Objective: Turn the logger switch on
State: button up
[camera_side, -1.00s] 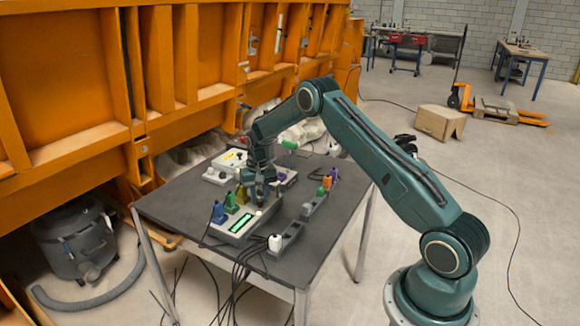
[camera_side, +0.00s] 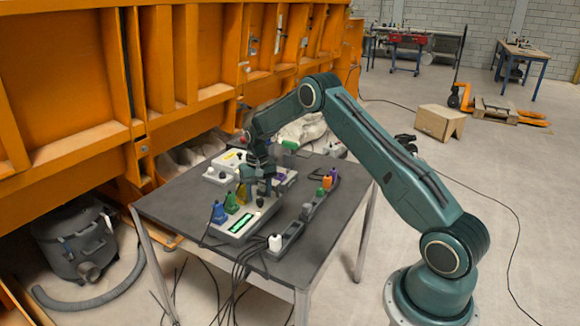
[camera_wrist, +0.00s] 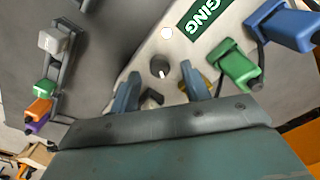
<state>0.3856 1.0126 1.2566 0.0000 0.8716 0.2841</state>
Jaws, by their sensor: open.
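The logger is a pale box (camera_side: 228,231) on the dark table, and its corner fills the middle of the wrist view (camera_wrist: 138,68). Its green display (camera_wrist: 205,14) shows the letters "GING"; the rest is cut off. A small white round spot (camera_wrist: 166,33) sits beside the display. The logger switch is a black round knob (camera_wrist: 159,66) with a white pointer mark, also visible in the side view (camera_side: 260,201). My gripper (camera_wrist: 160,88) is open and empty. It stands just above the knob in the side view (camera_side: 260,191), with the knob clear of both fingers.
Blue (camera_wrist: 284,26) and green (camera_wrist: 238,66) plugs sit along one side of the logger, with a yellow one partly hidden. A grey rack (camera_wrist: 60,70) with white, green, orange and purple plugs lies opposite. Another pale box (camera_side: 222,172) stands behind. Cables hang off the table's front.

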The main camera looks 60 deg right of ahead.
aim_at(260, 199)
notch_tip(260, 199, up, 12)
dwell(0.6)
jog(key=shift+r, duration=0.15)
jog(key=s+a+r+n+t, duration=0.1)
jog(key=s+a+r+n, duration=0.1)
jog(key=s+a+r, duration=0.6)
jog(key=s+a+r+n+t, duration=0.2)
jog(key=s+a+r, duration=0.4)
jog(key=r, duration=0.4)
jog(key=s+a+n+t, duration=0.1)
jog(key=s+a, duration=0.3)
jog(key=s, duration=0.7)
jog(key=s+a+n+t, duration=0.1)
jog(key=s+a, duration=0.3)
jog(key=s, duration=0.7)
jog(key=shift+s+f+n+t, duration=0.15)
jog(key=shift+f+n+t, duration=0.25)
jog(key=shift+n, duration=0.4)
